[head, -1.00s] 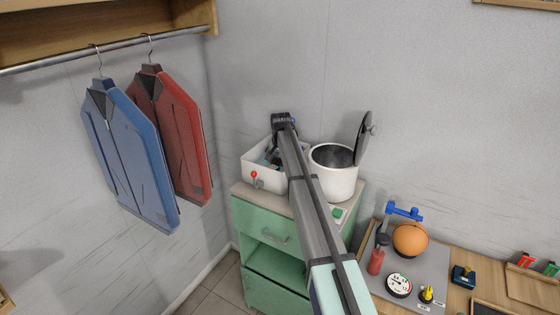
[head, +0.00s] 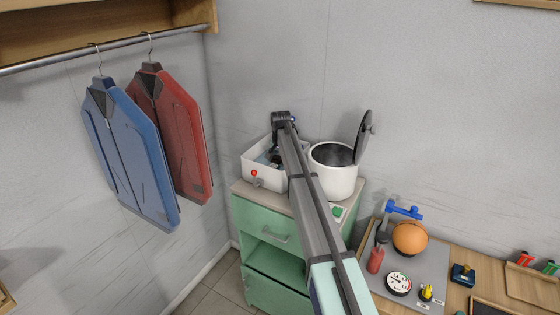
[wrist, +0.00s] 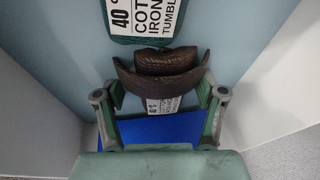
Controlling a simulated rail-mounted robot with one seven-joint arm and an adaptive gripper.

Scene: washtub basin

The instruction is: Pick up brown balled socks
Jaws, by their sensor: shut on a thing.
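The brown balled socks (wrist: 165,66) are dark brown and ribbed, with a small white printed label on the near side. In the wrist view they sit between the fingers of my gripper (wrist: 160,95), which is shut on them. In the head view my gripper (head: 274,152) reaches down into the white basin (head: 256,174), and the arm hides much of the basin's inside. I cannot make out the socks in the head view.
A dark green item with a large white care label (wrist: 150,18) lies just beyond the socks. A blue flat thing (wrist: 160,130) lies under the gripper. White basin walls (wrist: 270,85) rise close on both sides. A white pot (head: 335,180) with a raised lid stands right of the basin.

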